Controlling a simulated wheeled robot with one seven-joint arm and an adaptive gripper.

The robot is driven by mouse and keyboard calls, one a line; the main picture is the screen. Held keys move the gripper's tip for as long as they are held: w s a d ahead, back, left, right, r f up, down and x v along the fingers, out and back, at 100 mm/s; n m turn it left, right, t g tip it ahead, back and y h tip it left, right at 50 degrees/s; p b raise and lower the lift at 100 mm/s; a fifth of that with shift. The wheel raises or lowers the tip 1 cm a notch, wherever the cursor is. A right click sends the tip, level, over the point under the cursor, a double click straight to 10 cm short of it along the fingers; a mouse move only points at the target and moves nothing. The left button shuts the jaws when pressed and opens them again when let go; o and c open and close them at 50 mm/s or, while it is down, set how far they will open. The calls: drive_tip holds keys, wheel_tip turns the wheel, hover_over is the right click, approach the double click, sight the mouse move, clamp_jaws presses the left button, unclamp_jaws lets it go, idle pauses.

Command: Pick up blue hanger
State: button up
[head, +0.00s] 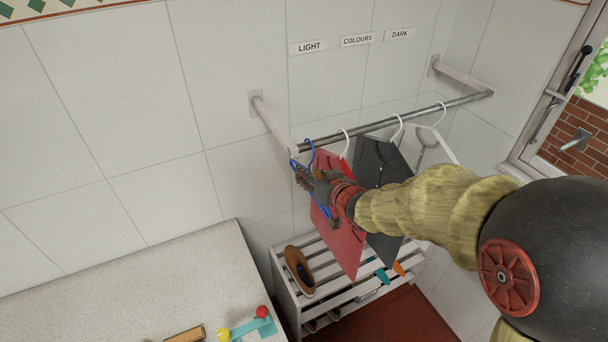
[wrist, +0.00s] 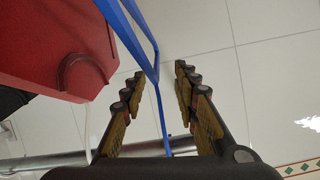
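The blue hanger (head: 309,152) is at the left end of the metal rail. Its hook is at the rail, and its lower part is partly hidden behind my gripper. My gripper (head: 308,182) is at the hanger, in front of the red garment. In the wrist view, my gripper (wrist: 157,85) has its two fingers apart. The blue hanger (wrist: 149,62) passes between them, nearer the left finger. I cannot tell whether it touches that finger.
A red garment (head: 342,235) and a dark garment (head: 380,165) hang close by on white hangers. An empty white hanger (head: 437,137) hangs farther right along the rail (head: 390,120). A slatted rack (head: 287,282) stands below, beside a pale counter (head: 130,285).

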drive_tip(key=shift+d+p+x, duration=0.15)
drive_tip(key=shift+p+x, duration=0.1)
drive_tip(key=shift+x, duration=1.55)
drive_tip(key=shift+d+p+x, duration=0.2)
drive_tip(key=shift+x, duration=1.65)
drive_tip(key=shift+w, duration=0.15)
drive_tip(key=shift+c, duration=1.1)
clamp_jaws()
